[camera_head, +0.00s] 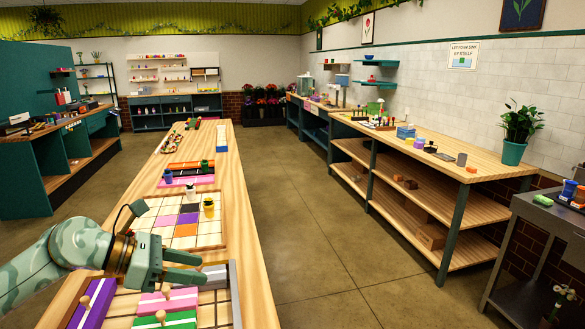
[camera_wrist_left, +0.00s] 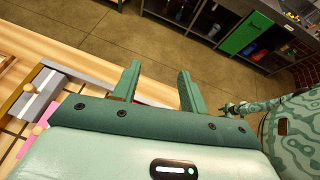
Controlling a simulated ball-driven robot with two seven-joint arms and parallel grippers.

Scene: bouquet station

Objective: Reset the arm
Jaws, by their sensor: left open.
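My left gripper (camera_head: 190,268) is open and empty at the lower left of the head view, over the near end of the long wooden table (camera_head: 256,240). Its two fingers stand apart in the left wrist view (camera_wrist_left: 160,88), with nothing held between them. Below it lies a tray holding a purple block (camera_head: 92,302), a pink block (camera_head: 168,300) and a green block (camera_head: 165,321), with wooden knobs.
Further along the table is a tiled board (camera_head: 208,240) with a yellow cup (camera_head: 209,208). A workbench (camera_head: 440,155) stands along the right wall, with a potted plant (camera_head: 513,150). A teal cabinet (camera_head: 30,165) stands at left. The floor (camera_head: 320,240) between table and bench is clear.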

